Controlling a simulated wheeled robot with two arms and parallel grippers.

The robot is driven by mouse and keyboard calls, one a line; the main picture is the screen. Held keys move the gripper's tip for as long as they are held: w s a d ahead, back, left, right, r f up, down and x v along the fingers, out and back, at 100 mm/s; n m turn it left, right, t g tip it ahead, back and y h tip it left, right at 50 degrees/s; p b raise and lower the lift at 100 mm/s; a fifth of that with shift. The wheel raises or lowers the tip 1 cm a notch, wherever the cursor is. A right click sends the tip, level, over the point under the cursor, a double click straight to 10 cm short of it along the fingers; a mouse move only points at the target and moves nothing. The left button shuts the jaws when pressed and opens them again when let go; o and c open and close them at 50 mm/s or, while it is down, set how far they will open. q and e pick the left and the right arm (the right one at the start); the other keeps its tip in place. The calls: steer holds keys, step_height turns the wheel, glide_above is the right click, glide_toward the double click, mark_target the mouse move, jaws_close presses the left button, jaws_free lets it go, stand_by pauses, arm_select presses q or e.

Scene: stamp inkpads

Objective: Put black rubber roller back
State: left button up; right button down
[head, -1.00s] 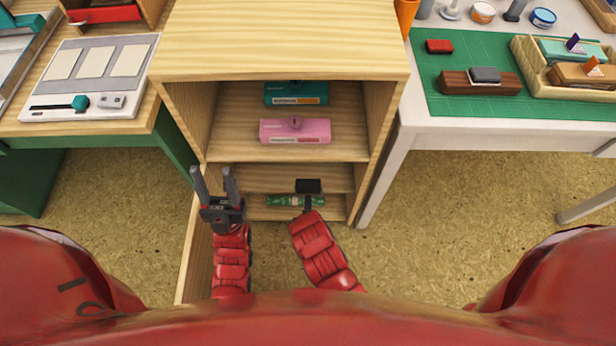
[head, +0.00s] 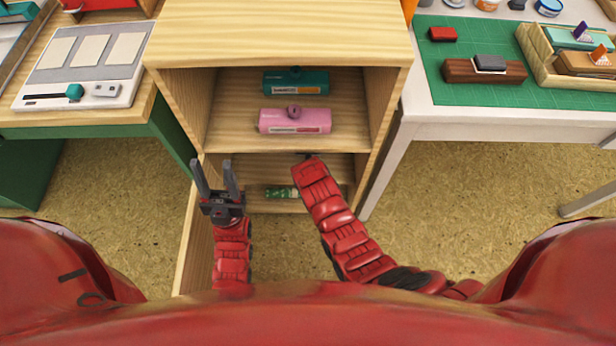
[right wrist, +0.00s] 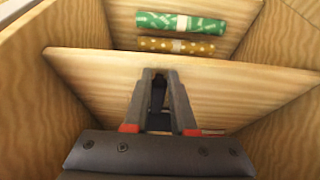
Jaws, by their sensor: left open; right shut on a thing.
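The black rubber roller is mostly hidden behind my right wrist in the head view; only a dark sliver (head: 308,156) shows at the front of the lower cabinet opening. My right gripper (right wrist: 159,74) is shut on a dark thing (right wrist: 157,95), seen only in part between its fingers, so its tilt cannot be told. It is at the lower part of the wooden cabinet (head: 280,52), below the middle shelf. My left gripper (head: 213,166) is open and empty, pointing up at the cabinet's lower left front.
A teal box (head: 296,83) and a pink box (head: 294,121) sit above the middle shelf. A green patterned roll (head: 282,191) lies low in the cabinet; a yellow dotted roll (right wrist: 177,46) shows beside it. A wooden door panel (head: 190,250) stands open at left.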

steer(key=c, duration=1.2)
jaws_free()
steer(key=shift+f, duration=0.1)
steer(key=o, duration=0.5)
steer(key=shift+c, duration=0.2)
steer(key=p+v, duration=0.2)
steer(key=v, duration=1.5)
steer(key=shift+s, duration=0.2)
steer(key=shift+a, duration=0.1)
